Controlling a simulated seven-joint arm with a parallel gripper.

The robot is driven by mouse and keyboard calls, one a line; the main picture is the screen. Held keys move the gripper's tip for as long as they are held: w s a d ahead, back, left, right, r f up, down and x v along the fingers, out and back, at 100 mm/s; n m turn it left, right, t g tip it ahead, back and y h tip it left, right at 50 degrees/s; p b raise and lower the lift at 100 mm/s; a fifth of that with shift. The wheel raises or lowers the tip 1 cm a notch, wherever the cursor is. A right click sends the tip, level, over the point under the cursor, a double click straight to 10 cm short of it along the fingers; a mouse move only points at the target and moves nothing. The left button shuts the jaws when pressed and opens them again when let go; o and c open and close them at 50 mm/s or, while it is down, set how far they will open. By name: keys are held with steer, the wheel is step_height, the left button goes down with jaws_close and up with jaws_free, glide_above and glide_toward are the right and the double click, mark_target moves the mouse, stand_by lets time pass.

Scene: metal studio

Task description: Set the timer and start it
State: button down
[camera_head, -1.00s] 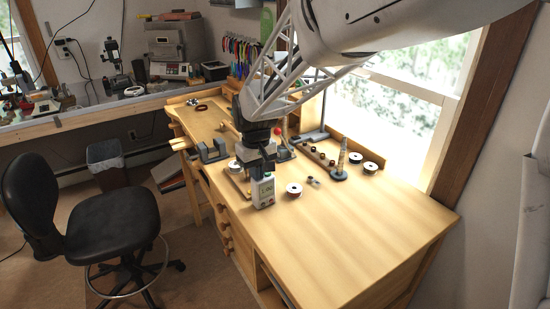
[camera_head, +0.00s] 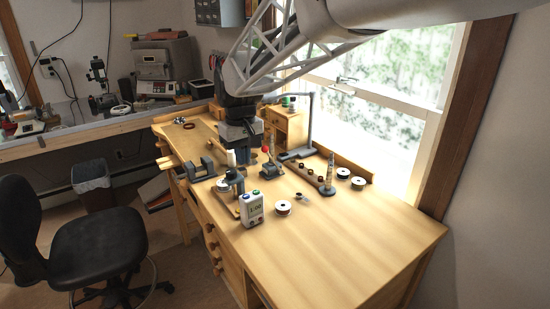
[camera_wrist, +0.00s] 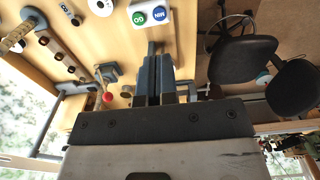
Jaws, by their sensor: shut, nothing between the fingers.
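The timer (camera_head: 251,208) is a white box standing upright near the front left edge of the wooden workbench. Its display appears to read 1:00, though the digits are small. In the wrist view the timer's top (camera_wrist: 151,20) shows a green GO button (camera_wrist: 139,18) and a blue MIN button (camera_wrist: 159,14). My gripper (camera_head: 243,160) is above and behind the timer, apart from it. In the wrist view its fingers (camera_wrist: 154,60) are together and empty, with the tips pointing toward the timer.
A white spool (camera_head: 283,207) lies right of the timer. A dark vise (camera_head: 200,168) and a red-tipped tool (camera_head: 265,150) stand near my gripper. A wooden rack (camera_head: 310,176) and more spools line the window side. The bench's front right (camera_head: 340,245) is clear.

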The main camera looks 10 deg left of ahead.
mark_target(246, 196)
steer(key=shift+r, duration=1.6)
steer(key=shift+r, duration=0.3)
steer(key=shift+f, duration=0.1)
step_height(246, 196, down, 14)
steer(key=shift+r, duration=0.1)
stand_by(0.6)
